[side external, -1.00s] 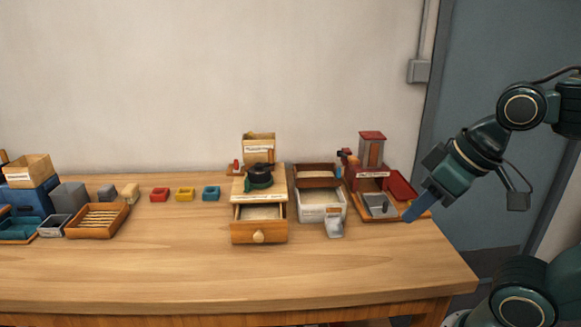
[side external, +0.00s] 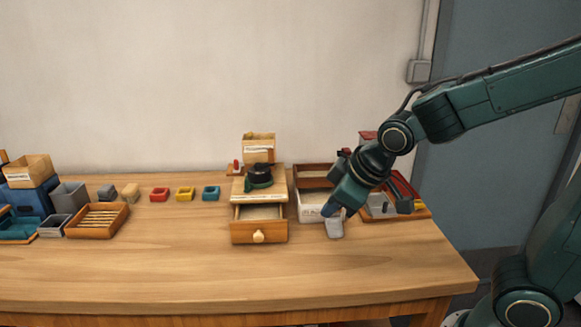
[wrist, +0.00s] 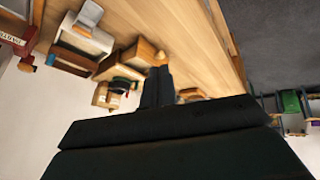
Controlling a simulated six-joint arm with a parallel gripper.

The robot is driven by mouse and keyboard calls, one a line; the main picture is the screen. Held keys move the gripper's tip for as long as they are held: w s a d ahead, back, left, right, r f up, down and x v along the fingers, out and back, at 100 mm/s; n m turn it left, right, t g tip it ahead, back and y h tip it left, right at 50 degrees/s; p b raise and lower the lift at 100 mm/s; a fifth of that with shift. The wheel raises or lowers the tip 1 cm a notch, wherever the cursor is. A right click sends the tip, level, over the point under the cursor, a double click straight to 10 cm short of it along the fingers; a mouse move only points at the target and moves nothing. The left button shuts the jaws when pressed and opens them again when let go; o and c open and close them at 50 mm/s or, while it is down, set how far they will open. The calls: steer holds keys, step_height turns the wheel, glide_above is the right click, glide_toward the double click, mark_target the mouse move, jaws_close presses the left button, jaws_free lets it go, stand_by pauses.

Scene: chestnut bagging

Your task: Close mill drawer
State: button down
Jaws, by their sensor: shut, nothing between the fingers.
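The wooden mill (side external: 260,192) stands at the middle of the table with a dark crank top. Its drawer (side external: 258,233) is pulled out toward the table's front edge, with a round knob (side external: 259,237) on its face. The drawer also shows in the wrist view (wrist: 146,52), just beyond the fingertips in the picture. My gripper (side external: 334,211) is shut and empty, to the right of the drawer, over the front of the white bin. In the wrist view the two dark fingers (wrist: 158,84) lie together. Their exact height above the table is hard to tell.
The white bin (side external: 311,207) and its scoop (side external: 335,229) are near my gripper. A red machine (side external: 368,136) is partly hidden behind my arm. The table's front is clear.

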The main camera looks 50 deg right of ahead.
steer(key=w+a+f+n+t, duration=0.1)
steer(key=w+a+f+n, duration=0.3)
steer(key=w+f, duration=0.4)
steer(key=shift+w+a+f, duration=0.4)
steer(key=shift+a+f, duration=0.15)
steer(key=shift+f, duration=0.1)
steer(key=shift+f, duration=0.1)
steer(key=x, duration=1)
steer(key=shift+d, duration=0.15)
steer(key=shift+w+d, duration=0.75)
steer(key=shift+d, duration=0.05)
steer(key=shift+w+d+r, duration=0.25)
steer(key=shift+w+d, duration=0.3)
steer(key=shift+w, duration=0.1)
